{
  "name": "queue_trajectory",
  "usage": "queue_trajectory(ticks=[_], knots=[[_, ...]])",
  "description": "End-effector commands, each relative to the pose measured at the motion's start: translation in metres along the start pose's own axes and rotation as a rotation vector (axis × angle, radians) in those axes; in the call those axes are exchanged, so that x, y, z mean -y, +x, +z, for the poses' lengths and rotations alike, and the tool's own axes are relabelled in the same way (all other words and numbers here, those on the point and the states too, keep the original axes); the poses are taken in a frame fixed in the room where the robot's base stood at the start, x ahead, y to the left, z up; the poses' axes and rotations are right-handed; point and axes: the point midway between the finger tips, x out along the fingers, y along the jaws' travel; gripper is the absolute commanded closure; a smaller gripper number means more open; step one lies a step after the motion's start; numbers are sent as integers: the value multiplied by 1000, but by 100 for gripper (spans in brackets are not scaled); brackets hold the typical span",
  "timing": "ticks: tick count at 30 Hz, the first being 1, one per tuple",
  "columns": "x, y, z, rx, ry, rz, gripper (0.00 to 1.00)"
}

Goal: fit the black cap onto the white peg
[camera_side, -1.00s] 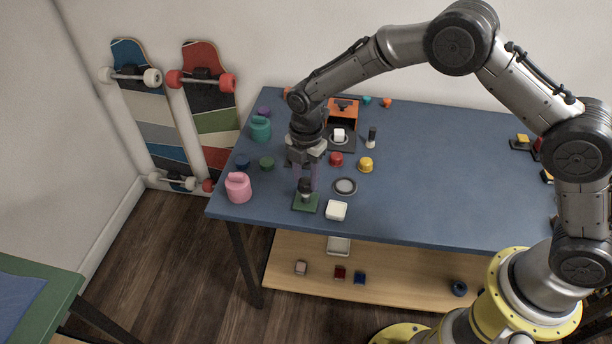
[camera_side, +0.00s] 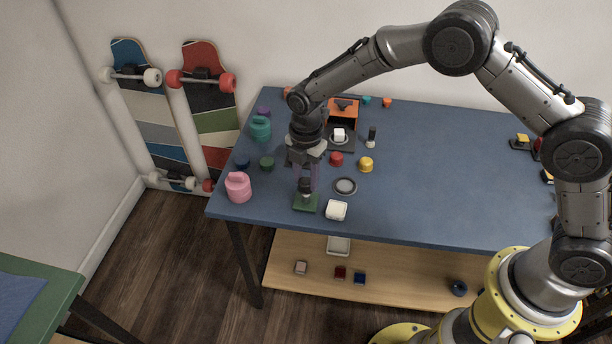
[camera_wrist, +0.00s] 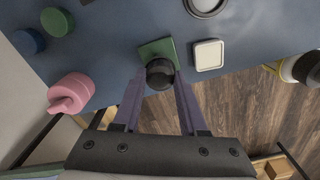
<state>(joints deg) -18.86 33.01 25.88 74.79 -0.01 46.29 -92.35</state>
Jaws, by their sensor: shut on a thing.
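The black cap (camera_side: 305,183) is between the fingers of my gripper (camera_side: 306,186), just above the green base plate (camera_side: 306,204) near the table's front left edge. In the wrist view my gripper (camera_wrist: 160,76) is shut on the round black cap (camera_wrist: 160,73), which covers part of the green base plate (camera_wrist: 157,50). The white peg is mostly hidden below the cap; a pale part of it (camera_side: 305,195) shows between cap and plate. I cannot tell how far the cap sits over the peg.
A white square block (camera_side: 336,211) and a grey ring (camera_side: 345,187) lie right of the plate. A pink container (camera_side: 238,187) stands to the left. Red (camera_side: 336,159) and yellow (camera_side: 366,164) pieces lie farther back. The table's right half is largely clear.

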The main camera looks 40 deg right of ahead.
Motion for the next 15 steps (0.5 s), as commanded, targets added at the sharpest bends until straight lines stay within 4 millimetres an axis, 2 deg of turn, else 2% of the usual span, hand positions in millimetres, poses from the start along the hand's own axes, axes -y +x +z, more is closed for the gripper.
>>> queue_trajectory(ticks=[9, 15], knots=[[0, 19, 0, 0, 0, -2, 100], [0, 22, 0, 0, 0, 0, 100]])
